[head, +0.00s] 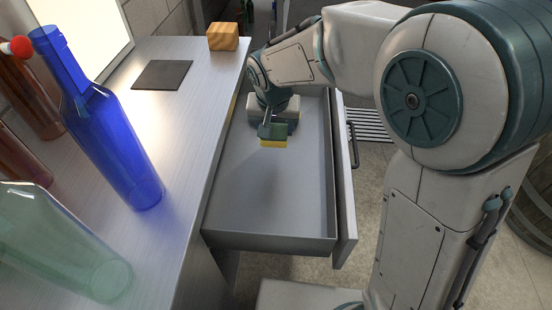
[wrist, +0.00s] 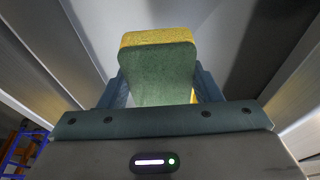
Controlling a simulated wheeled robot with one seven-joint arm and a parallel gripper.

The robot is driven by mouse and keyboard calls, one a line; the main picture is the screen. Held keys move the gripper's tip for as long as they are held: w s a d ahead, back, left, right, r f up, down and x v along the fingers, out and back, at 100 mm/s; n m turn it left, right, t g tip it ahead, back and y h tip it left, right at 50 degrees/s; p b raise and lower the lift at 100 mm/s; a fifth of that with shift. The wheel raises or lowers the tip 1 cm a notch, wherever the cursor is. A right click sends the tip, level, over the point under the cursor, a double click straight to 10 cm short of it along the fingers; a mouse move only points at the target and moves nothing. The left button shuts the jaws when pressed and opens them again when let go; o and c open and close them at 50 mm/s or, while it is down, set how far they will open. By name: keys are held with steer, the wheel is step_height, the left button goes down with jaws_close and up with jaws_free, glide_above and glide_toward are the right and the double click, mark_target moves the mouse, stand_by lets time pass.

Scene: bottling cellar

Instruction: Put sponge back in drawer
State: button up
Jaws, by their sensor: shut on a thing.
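The sponge (head: 273,143), yellow with a green side, is between the fingers of my gripper (head: 272,132). In the wrist view the sponge (wrist: 158,72) fills the space between the two blue-grey fingers of my gripper (wrist: 159,88), which is shut on it. The open drawer (head: 270,240) is pulled out from the counter and looks otherwise empty. The sponge is over the drawer's inside, toward its far part. I cannot tell whether it touches the drawer floor.
The steel counter (head: 190,120) runs along the left. On it stand a blue bottle (head: 105,135), a pale green bottle (head: 60,245) and brown bottles (head: 25,95), with a dark mat (head: 162,75) and a wooden block (head: 222,37) behind. A barrel (head: 532,205) stands at the right.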

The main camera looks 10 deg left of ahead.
mark_target(273, 135)
step_height(273, 135, down, 10)
steer(key=b, duration=0.2)
steer(key=shift+r+b, duration=0.1)
steer(key=shift+b, duration=0.3)
steer(key=shift+f, duration=0.25)
steer(key=o, duration=1)
steer(key=shift+r, duration=0.1)
steer(key=shift+o, duration=0.2)
steer(key=shift+r, duration=0.1)
steer(key=shift+r, duration=0.3)
steer(key=p+v, duration=0.3)
steer(key=v, duration=0.8)
steer(key=shift+s+r, duration=0.2)
steer(key=shift+r, duration=0.05)
